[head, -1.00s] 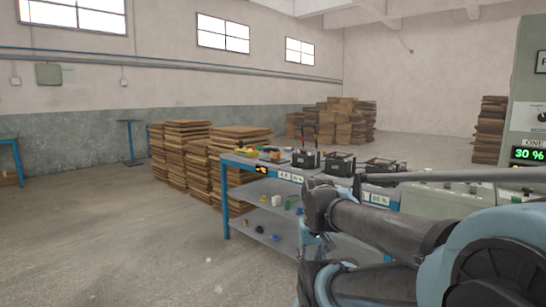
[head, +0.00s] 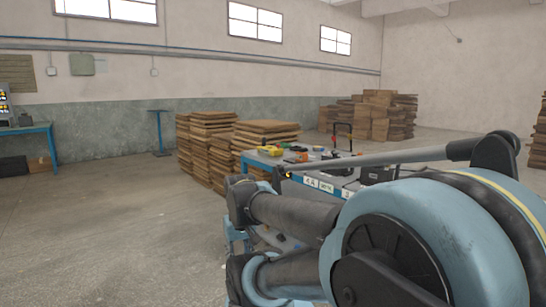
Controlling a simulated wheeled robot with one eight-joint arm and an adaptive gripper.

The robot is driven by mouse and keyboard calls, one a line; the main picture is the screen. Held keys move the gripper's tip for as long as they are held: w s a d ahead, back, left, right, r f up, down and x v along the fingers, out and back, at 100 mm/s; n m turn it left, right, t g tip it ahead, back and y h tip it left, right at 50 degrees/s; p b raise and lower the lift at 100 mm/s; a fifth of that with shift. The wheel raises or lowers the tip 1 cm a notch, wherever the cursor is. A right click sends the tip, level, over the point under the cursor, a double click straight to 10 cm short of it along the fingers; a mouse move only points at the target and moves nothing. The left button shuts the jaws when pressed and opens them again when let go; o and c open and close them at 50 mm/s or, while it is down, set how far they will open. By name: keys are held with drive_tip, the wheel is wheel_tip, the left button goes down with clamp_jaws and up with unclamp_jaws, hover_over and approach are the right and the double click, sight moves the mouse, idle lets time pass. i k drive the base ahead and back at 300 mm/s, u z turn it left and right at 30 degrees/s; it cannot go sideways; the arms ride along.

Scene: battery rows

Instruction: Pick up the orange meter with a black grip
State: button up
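Small orange and yellow items lie at the far left end of the blue-framed table (head: 253,162) in the head view. One is an orange item (head: 297,148); it is too small for me to tell whether it is the meter with a black grip. A yellow item (head: 275,151) lies to its left. My folded arm fills the lower right and hides much of the table. My gripper is not visible, and no part of the arm that I can see touches these items.
Stacked brown boards (head: 208,145) stand just behind and left of the table. More brown stacks (head: 378,115) stand at the back. Another blue table (head: 35,130) is at the far left. The concrete floor (head: 120,230) on the left is open.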

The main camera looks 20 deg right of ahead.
sight(301, 156)
drive_tip(key=z, duration=0.1)
drive_tip(key=i, duration=1.1)
drive_tip(key=z, duration=0.8)
drive_tip(key=i, duration=0.5)
drive_tip(key=z, duration=0.3)
